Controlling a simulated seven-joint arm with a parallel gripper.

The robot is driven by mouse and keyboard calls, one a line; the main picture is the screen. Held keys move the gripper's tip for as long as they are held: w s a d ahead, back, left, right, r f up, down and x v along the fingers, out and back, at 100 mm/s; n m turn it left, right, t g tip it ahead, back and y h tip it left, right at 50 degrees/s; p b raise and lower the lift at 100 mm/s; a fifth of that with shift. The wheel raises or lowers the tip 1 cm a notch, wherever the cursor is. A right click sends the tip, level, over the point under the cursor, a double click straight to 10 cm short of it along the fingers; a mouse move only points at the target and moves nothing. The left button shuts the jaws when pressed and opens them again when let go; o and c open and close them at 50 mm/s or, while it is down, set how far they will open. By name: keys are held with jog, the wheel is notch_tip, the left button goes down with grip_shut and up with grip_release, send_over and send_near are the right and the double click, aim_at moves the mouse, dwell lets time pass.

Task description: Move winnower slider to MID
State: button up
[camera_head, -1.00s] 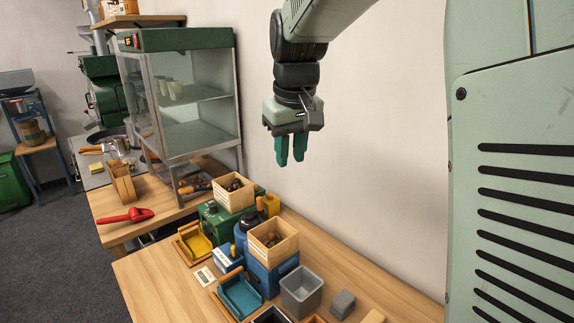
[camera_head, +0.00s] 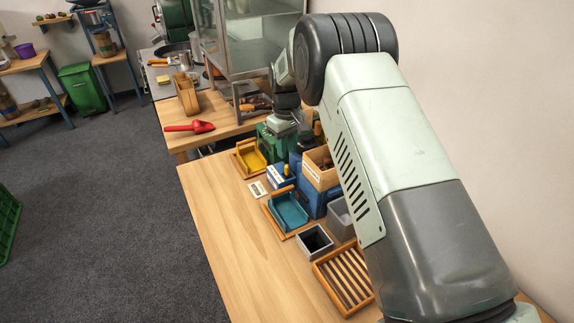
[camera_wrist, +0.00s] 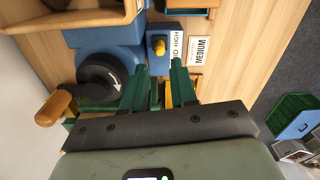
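The winnower is the blue machine (camera_head: 313,205), partly hidden behind my arm in the head view. Its slider box (camera_head: 281,176) stands at its front left. In the wrist view the slider's yellow knob (camera_wrist: 160,46) stands on the blue slider box beside a white label (camera_wrist: 177,48) reading "ID HIGH"; the rest of the label is hidden by a finger. The knob is near the boundary of these two words; its exact setting is unclear. My gripper (camera_wrist: 159,72) is open, its green fingers apart. The knob shows just beyond the fingertips, between their lines, with no visible contact.
A black crank wheel (camera_wrist: 100,78) with an orange handle (camera_wrist: 54,108) is left of the fingers. A "MEDIUM" card (camera_wrist: 199,50) lies on the table. The table's left front is clear.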

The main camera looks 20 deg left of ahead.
aim_at(287, 171)
notch_tip(287, 171, down, 7)
jog(key=shift+f, duration=0.1)
dwell(0.3)
grip_shut()
